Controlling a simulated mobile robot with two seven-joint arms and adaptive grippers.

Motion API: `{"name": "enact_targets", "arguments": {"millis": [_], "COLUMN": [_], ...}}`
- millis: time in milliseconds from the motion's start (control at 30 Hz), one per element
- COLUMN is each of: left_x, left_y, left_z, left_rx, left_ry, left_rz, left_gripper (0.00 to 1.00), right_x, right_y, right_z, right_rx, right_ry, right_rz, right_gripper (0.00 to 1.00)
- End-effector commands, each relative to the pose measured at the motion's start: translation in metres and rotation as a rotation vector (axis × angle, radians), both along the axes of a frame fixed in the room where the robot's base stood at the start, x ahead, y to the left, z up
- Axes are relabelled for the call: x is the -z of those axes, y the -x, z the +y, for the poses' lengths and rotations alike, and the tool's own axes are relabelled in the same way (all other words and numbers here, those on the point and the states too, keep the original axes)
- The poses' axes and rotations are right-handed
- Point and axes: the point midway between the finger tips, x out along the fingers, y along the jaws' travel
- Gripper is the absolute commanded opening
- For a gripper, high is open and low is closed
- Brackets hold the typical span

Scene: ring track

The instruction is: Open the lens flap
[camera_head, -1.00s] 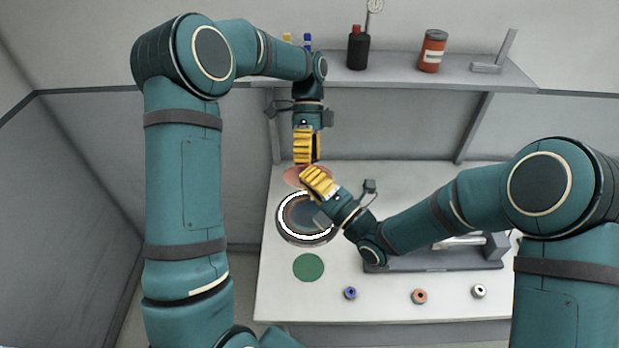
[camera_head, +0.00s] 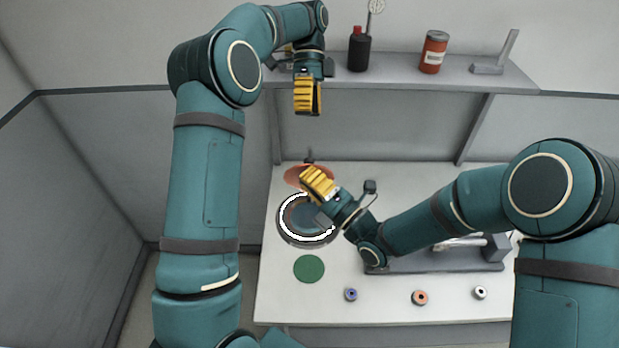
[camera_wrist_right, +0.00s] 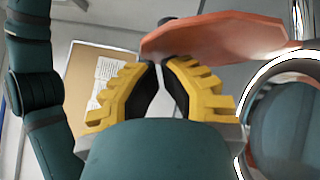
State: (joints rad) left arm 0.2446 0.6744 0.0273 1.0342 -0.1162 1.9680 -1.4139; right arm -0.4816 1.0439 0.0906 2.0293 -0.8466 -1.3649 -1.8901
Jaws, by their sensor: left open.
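The lens flap, a thin orange-red disc (camera_head: 293,174), is at the back edge of a dark round lens with a white glowing ring (camera_head: 284,214). In the right wrist view the flap (camera_wrist_right: 225,38) appears nearly edge-on, beside the bright ring (camera_wrist_right: 262,75). My right gripper (camera_head: 306,171) reaches over the lens to the flap. Its fingertips (camera_wrist_right: 160,64) are close together by the flap's left edge; I cannot tell whether they grip it. My left gripper (camera_head: 308,113) is open and empty, pointing down well above the flap. A small dark post (camera_head: 310,155) shows behind the flap.
A green disc (camera_head: 309,269) and small blue (camera_head: 350,294), orange (camera_head: 420,297) and white (camera_head: 480,292) rings lie at the table's front. A grey device (camera_head: 440,262) stands under my right arm. The shelf (camera_head: 410,88) holds a black bottle (camera_head: 359,54) and red can (camera_head: 433,52).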

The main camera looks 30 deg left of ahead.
Motion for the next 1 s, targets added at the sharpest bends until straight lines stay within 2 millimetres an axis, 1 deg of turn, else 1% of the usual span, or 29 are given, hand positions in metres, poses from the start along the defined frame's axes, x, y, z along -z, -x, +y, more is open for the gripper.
{"name": "enact_targets", "arguments": {"millis": [200, 333, 467, 700, 800, 900, 1000], "left_x": [-0.009, -0.010, -0.010, -0.010, -0.010, -0.010, -0.010], "left_y": [-0.006, -0.006, -0.006, -0.006, -0.006, -0.006, -0.006], "left_z": [0.002, 0.003, 0.003, 0.003, 0.003, 0.003, 0.003], "left_rx": [0.001, 0.001, 0.002, 0.002, 0.001, 0.002, 0.001], "left_ry": [-0.001, -0.001, 0.000, 0.000, -0.001, 0.000, -0.001], "left_rz": [-0.002, -0.002, -0.002, -0.002, -0.002, -0.002, -0.002], "left_gripper": [0.54, 0.54, 0.54, 0.54, 0.54, 0.54, 0.54], "right_x": [0.000, 0.003, 0.008, 0.019, 0.023, 0.026, 0.028], "right_y": [0.000, 0.001, 0.005, 0.015, 0.018, 0.021, 0.022], "right_z": [-0.001, -0.009, -0.029, -0.076, -0.092, -0.104, -0.111], "right_rx": [0.000, 0.002, 0.002, 0.003, 0.002, 0.002, 0.002], "right_ry": [0.000, 0.001, 0.002, 0.001, 0.001, 0.000, 0.000], "right_rz": [0.000, 0.001, 0.003, 0.004, 0.003, 0.002, 0.001], "right_gripper": [0.00, 0.00, 0.00, 0.00, 0.00, 0.00, 0.00]}}
